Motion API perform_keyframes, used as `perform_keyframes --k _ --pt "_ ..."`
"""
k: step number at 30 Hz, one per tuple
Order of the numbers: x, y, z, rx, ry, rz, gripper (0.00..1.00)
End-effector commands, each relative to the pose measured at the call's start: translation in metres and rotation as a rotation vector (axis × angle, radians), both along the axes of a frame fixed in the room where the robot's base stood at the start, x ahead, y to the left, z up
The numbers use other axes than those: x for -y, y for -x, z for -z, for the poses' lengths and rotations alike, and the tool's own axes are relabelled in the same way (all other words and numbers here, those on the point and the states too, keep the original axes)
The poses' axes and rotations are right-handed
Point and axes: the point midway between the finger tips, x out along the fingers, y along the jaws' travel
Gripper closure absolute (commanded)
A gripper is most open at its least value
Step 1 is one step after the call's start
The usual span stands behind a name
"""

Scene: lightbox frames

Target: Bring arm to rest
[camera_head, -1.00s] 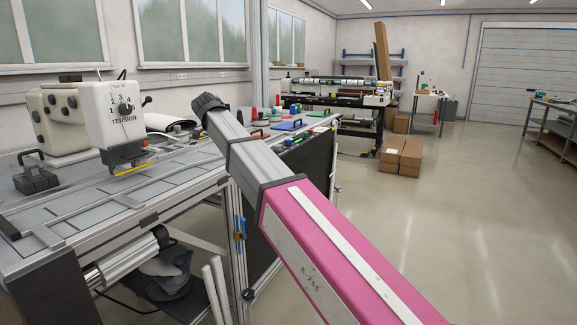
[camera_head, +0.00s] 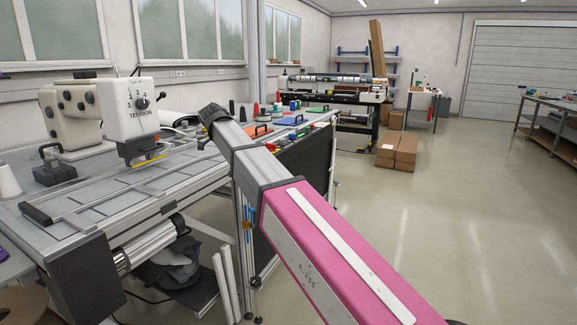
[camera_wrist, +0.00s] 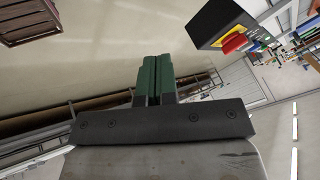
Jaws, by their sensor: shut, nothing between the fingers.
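My arm, with a pink link and grey segments, reaches from the lower right toward the middle of the head view. Its visible end is a dark joint; the gripper is not seen there. In the wrist view my gripper (camera_wrist: 154,80) shows as two green fingers side by side, shut with nothing between them. The fingers point at open floor and touch nothing.
A sewing machine (camera_head: 128,110) stands on a metal-framed table (camera_head: 150,190) at left. Cardboard boxes (camera_head: 397,150) sit on the floor further back. A workbench (camera_head: 550,115) stands at far right. The floor (camera_head: 455,210) at right is clear. A dark box (camera_wrist: 222,22) is near in the wrist view.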

Motion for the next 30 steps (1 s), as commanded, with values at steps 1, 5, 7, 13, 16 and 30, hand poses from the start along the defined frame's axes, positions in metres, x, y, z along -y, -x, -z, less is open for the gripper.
perform_keyframes --k 1,5,7,13,16,30 --pt "0.008 0.001 0.011 -0.018 0.008 -0.015 1.0" --pt "0.03 -0.001 0.038 -0.069 0.03 -0.072 1.0" --pt "0.044 -0.001 0.055 -0.1 0.042 -0.109 1.0" --pt "0.102 0.005 0.125 -0.229 0.081 -0.26 1.0" --pt "0.139 0.014 0.169 -0.31 0.095 -0.364 1.0" --pt "0.294 0.101 0.337 -0.577 0.067 -0.862 1.0"
